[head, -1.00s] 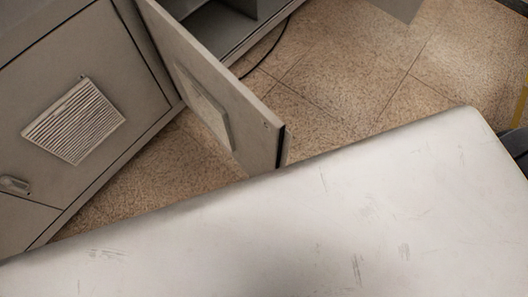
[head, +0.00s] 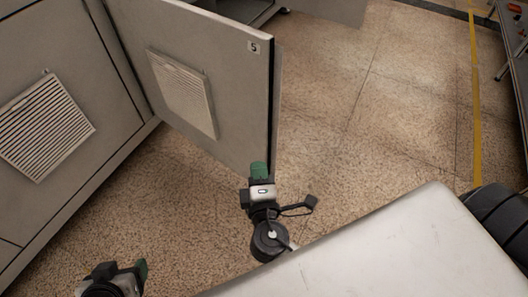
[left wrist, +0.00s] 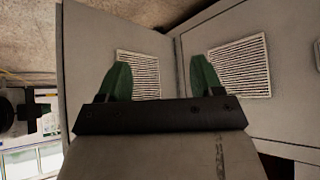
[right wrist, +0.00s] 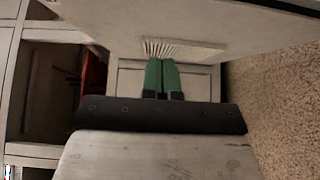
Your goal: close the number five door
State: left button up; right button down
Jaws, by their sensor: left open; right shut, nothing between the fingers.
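The number five door (head: 222,75) stands swung open from the grey cabinet, with a "5" label near its top free corner and a louvred vent (head: 182,92). My right gripper (head: 260,172) is shut and empty at the lower part of the door's free edge; whether it touches the door I cannot tell. In the right wrist view its green fingers (right wrist: 161,76) are together below a grey panel with a vent. My left gripper (head: 125,272) is low at the lower left, apart from the door. In the left wrist view its fingers (left wrist: 160,80) are spread, with two vented panels beyond.
The cabinet front (head: 45,105) with another vent fills the left side. Speckled floor (head: 340,130) is clear to the right of the door. A yellow floor line (head: 475,90) and a shelf rack (head: 515,50) are at the far right.

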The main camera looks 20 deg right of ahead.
send_near(263, 118)
jog(key=w+a, duration=0.2)
jog(key=w, duration=0.3)
jog(key=d, duration=0.1)
jog(key=d+p, duration=0.1)
jog(key=shift+w+d, duration=0.35)
jog(key=shift+w, duration=0.05)
pick_arm(q)
jog(key=shift+s+a+f+g+y, duration=0.1)
jog(key=shift+s+a+f+g, duration=0.1)
jog(key=shift+s+g, duration=0.4)
jog(key=shift+s+a+f+g+y, duration=0.15)
jog(key=shift+s+a+g, duration=0.1)
jog(key=shift+s+g, duration=0.35)
jog(key=shift+s+a+f+g+y, duration=0.1)
jog(key=shift+s+a+f+g, duration=0.1)
jog(key=shift+s+g, duration=0.4)
pick_arm(e)
jog(key=shift+w+d, duration=0.3)
jog(key=shift+d, duration=0.25)
pick_arm(q)
jog(key=shift+s, duration=0.15)
